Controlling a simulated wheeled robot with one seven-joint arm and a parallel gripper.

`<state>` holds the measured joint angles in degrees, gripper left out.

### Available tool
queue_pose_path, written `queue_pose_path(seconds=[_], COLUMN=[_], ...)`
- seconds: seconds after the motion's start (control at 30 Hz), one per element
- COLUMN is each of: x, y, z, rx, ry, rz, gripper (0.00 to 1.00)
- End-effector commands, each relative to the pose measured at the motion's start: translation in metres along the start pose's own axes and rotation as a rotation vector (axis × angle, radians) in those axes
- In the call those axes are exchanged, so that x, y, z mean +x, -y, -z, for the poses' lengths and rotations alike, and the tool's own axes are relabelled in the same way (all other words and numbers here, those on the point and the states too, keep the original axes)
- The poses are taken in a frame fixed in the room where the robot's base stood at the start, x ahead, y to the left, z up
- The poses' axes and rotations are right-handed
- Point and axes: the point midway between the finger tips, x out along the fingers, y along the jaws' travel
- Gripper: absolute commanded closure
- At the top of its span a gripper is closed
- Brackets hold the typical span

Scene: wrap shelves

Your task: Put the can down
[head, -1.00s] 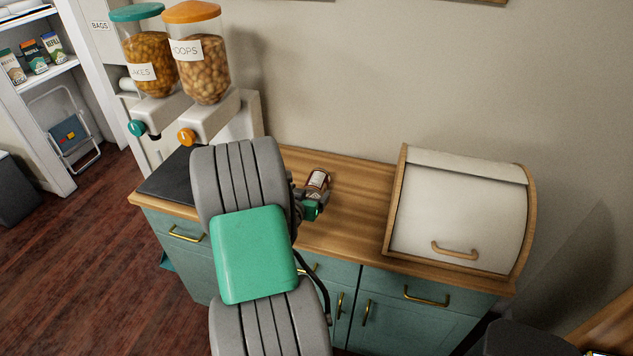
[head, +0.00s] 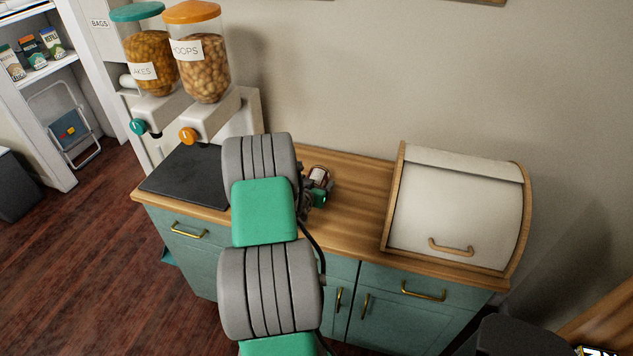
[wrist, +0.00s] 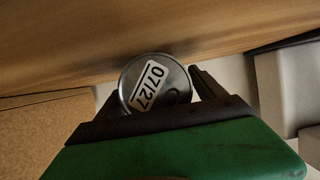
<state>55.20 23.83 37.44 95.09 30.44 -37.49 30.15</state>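The can (head: 319,176) has a white and dark reddish-brown label and is over the wooden counter, right of the black mat. In the wrist view its round metal end (wrist: 155,83), marked 07/27, faces the camera between the two fingers. My gripper (head: 314,190) is shut on the can; it also shows in the wrist view (wrist: 158,98). The wooden surface appears close to the can at the top of the wrist view. I cannot tell whether the can touches the counter. My arm hides part of the counter.
A white bread box (head: 458,210) with wooden sides stands on the right of the counter (head: 355,205). Two cereal dispensers (head: 205,70) and a black mat (head: 190,182) are at the left. The wood between mat and bread box is clear around the can.

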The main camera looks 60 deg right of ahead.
Motion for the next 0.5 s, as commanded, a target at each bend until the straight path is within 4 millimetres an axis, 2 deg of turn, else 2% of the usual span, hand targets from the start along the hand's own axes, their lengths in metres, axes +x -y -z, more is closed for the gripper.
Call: queue_pose_path(seconds=[0.07, 0.5], x=[-0.0001, -0.0003], y=[0.0001, 0.0002], z=[0.0, 0.0001], rx=[0.0, 0.0], ry=[0.0, 0.0], rz=[0.0, 0.0], gripper=[0.28, 0.64])
